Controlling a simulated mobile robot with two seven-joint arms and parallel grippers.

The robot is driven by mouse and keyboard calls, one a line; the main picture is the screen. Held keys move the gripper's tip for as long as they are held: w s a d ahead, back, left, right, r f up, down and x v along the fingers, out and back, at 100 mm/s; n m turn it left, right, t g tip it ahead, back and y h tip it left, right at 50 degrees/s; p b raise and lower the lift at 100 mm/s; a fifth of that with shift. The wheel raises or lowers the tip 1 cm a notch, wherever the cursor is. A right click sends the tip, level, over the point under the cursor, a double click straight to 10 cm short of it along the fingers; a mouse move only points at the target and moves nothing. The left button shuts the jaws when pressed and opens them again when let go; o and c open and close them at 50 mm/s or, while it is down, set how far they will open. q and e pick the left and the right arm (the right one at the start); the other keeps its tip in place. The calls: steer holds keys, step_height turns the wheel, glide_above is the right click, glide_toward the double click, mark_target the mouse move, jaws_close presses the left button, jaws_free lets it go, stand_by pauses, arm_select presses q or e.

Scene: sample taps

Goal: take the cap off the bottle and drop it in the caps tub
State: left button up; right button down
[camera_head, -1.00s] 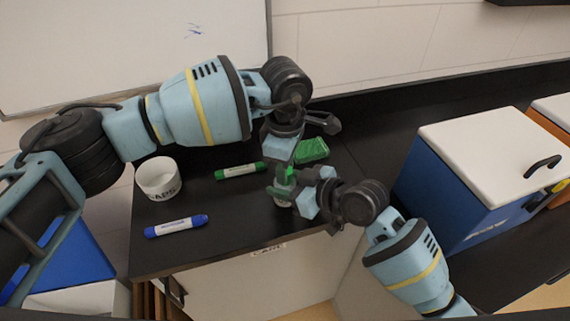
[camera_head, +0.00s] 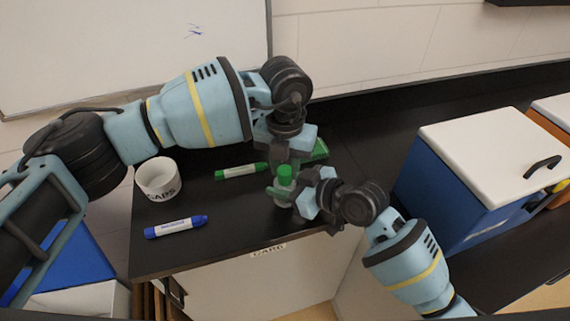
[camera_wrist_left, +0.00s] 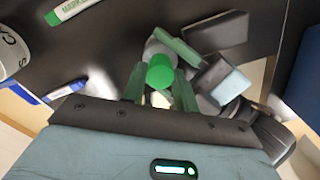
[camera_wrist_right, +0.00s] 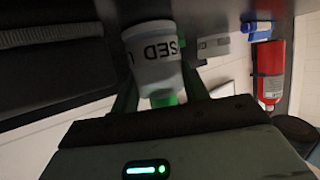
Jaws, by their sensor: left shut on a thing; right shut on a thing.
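The bottle (camera_head: 284,198) stands upright near the counter's front edge, its label partly readable in the right wrist view (camera_wrist_right: 155,62). Its green cap (camera_head: 285,171) is at the top; I cannot tell whether it is loose. My left gripper (camera_wrist_left: 160,82) comes from above, with its green fingers shut on the cap (camera_wrist_left: 160,71). My right gripper (camera_wrist_right: 160,88) is shut around the bottle from the right side; its fingers also show in the head view (camera_head: 283,192). The white caps tub (camera_head: 150,187) stands at the left of the counter, and its inside bottom is hidden.
A green marker (camera_head: 240,171) lies between tub and bottle, and a blue marker (camera_head: 176,226) lies in front of the tub. A blue box with a white lid (camera_head: 440,190) stands right. The counter's front edge is close.

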arm_select(q)
steer(key=n, duration=1.5)
steer(key=shift+n, duration=0.3)
steer(key=n, duration=0.4)
steer(key=shift+n, duration=0.4)
steer(key=shift+r, duration=0.1)
steer(key=shift+r, duration=0.45)
steer(key=shift+r, duration=0.65)
steer(key=shift+r, duration=0.1)
